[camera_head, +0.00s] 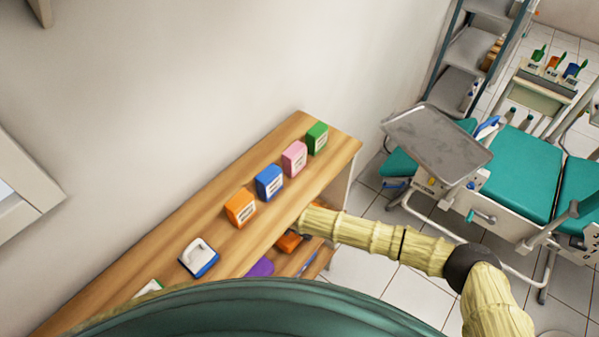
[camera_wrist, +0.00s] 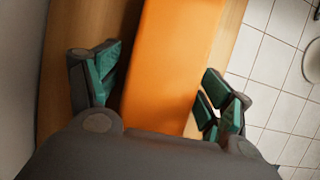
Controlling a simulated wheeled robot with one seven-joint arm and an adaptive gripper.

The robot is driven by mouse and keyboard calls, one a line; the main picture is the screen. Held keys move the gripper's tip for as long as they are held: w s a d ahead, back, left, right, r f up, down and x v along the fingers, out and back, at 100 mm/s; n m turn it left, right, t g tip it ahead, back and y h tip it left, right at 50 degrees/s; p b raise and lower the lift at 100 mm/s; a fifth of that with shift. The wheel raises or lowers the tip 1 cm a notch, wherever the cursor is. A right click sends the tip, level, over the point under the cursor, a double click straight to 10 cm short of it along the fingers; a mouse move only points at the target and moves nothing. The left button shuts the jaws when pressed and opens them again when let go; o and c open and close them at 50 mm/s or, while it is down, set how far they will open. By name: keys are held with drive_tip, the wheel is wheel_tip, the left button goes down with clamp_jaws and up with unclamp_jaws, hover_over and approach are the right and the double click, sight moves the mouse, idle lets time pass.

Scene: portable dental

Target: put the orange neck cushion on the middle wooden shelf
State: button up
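The orange neck cushion (camera_head: 288,242) shows only in part in the head view, on a wooden shelf level below the top board. In the wrist view an orange block-like surface (camera_wrist: 170,60), which appears to be the cushion, fills the middle of the picture. My gripper (camera_wrist: 158,78) has its green-padded fingers spread, one on each side of the orange surface. A dark gap shows at the left finger; whether the right finger touches cannot be told. In the head view my arm reaches in under the top board and the fingertips are hidden.
The wooden shelf unit's top board (camera_head: 215,225) carries orange (camera_head: 241,207), blue (camera_head: 269,182), pink (camera_head: 294,158) and green (camera_head: 317,138) boxes. A purple item (camera_head: 261,267) sits lower down. A metal tray (camera_head: 437,145) and teal dental chair (camera_head: 522,170) stand right. Tiled floor lies between.

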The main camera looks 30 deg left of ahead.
sight(287, 243)
drive_tip(key=shift+r, duration=0.1)
drive_tip(key=shift+s+r+b, duration=0.25)
drive_tip(key=shift+r+b, duration=0.2)
drive_tip(key=shift+b, duration=0.05)
drive_tip(key=shift+s+a+r+b, duration=0.15)
drive_tip(key=shift+s+r+b, duration=0.55)
drive_tip(key=shift+s, duration=0.3)
drive_tip(key=s, duration=0.3)
drive_tip(key=s+b, duration=0.1)
drive_tip(key=s, duration=0.2)
drive_tip(key=s+b, duration=0.1)
drive_tip(key=s, duration=0.2)
drive_tip(key=shift+s+a+r, duration=0.15)
drive_tip(key=shift+s+a, duration=0.15)
drive_tip(key=shift+a, duration=0.05)
drive_tip(key=shift+s, duration=0.55)
drive_tip(key=shift+r, duration=0.1)
